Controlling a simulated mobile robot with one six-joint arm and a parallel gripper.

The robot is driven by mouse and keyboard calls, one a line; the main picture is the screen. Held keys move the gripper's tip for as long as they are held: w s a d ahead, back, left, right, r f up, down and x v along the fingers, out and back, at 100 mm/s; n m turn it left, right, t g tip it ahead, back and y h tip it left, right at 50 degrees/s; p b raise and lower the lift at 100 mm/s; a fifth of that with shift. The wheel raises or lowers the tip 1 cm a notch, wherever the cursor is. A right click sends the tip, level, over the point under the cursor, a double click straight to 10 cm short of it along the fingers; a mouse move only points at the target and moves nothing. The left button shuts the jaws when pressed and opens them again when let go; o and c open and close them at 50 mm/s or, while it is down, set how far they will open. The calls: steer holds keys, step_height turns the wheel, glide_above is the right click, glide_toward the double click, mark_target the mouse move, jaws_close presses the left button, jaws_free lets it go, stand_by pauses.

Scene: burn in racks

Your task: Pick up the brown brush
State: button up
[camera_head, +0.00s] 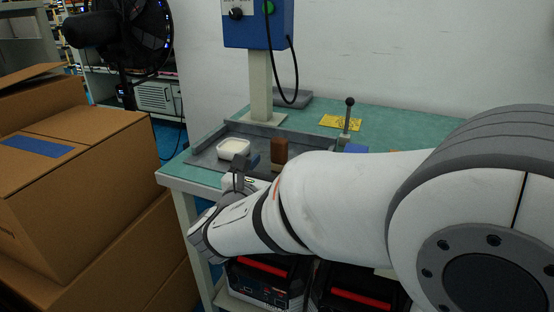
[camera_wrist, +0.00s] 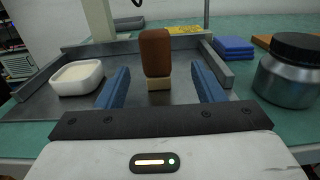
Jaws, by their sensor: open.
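The brown brush (camera_wrist: 156,52) stands upright on a grey metal tray (camera_wrist: 118,56), with its brown part on top and a pale tan part (camera_wrist: 158,84) at the bottom. In the head view the brush (camera_head: 279,151) stands on the tray just beyond my arm. My gripper (camera_wrist: 163,88) is open, with one blue finger to the left of the brush and one to the right. The brush is centred between them and a little ahead. I cannot tell whether the fingers overlap it in depth. In the head view the gripper (camera_head: 244,167) is partly hidden by my wrist.
A white dish (camera_wrist: 77,78) sits on the tray left of my gripper. A dark-lidded metal jar (camera_wrist: 288,78) and blue pads (camera_wrist: 233,47) are on the right. The tray has raised walls. A blue box on a post (camera_head: 257,24) stands behind. Cardboard boxes (camera_head: 75,170) are at left.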

mark_target(277, 154)
steer(key=b+x, duration=0.1)
steer(key=x, duration=0.2)
steer(key=b+x, duration=0.1)
steer(key=x, duration=0.3)
steer(key=shift+a, duration=0.25)
steer(key=shift+c, duration=0.3)
steer(key=c, duration=1)
step_height(277, 154, up, 10)
steer(key=p, duration=0.4)
